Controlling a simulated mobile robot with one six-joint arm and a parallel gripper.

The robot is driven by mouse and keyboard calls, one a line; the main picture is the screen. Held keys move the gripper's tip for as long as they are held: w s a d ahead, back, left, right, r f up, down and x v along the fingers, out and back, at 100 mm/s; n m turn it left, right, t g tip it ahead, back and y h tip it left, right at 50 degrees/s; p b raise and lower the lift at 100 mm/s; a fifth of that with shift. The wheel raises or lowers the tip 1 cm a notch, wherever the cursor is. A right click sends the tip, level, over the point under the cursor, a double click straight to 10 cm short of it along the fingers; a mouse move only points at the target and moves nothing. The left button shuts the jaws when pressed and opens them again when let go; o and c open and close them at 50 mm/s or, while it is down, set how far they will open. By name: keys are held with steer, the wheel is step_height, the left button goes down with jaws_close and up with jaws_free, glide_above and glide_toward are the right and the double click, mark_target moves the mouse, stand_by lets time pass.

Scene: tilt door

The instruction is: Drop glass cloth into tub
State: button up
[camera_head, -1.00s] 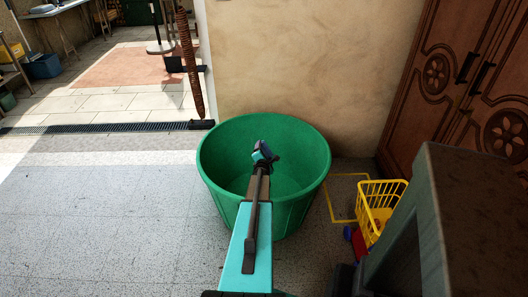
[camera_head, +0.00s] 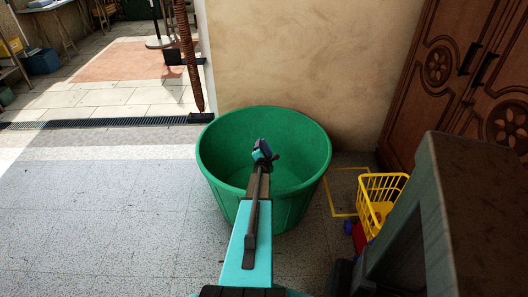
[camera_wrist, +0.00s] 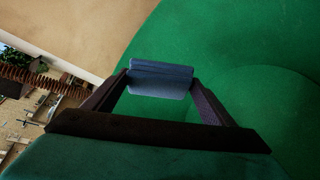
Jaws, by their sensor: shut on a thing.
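The green tub (camera_head: 226,155) stands on the floor ahead, open at the top. Its green inside fills most of the wrist view (camera_wrist: 240,50). My gripper (camera_wrist: 160,80) is shut on a folded blue-grey cloth (camera_wrist: 162,88), held between the two fingertips. In the head view my gripper (camera_head: 265,152) appears over the tub's opening, seen from behind. The cloth is mostly hidden there by the wrist. I cannot tell how high above the tub's bottom the cloth is.
A yellow basket (camera_head: 379,197) stands on the floor right of the tub. A carved wooden cabinet (camera_head: 435,75) is at the right and a beige wall (camera_head: 300,60) behind the tub. A rusty post (camera_head: 190,60) stands at upper left. The tiled floor (camera_head: 90,215) at left is clear.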

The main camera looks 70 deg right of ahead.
steer(key=o, duration=1)
steer(key=shift+a, duration=0.1)
steer(key=b+v, duration=0.1)
steer(key=v, duration=1.2)
steer(key=shift+a, duration=0.35)
steer(key=shift+s, duration=0.15)
steer(key=shift+r, duration=0.2)
stand_by(0.6)
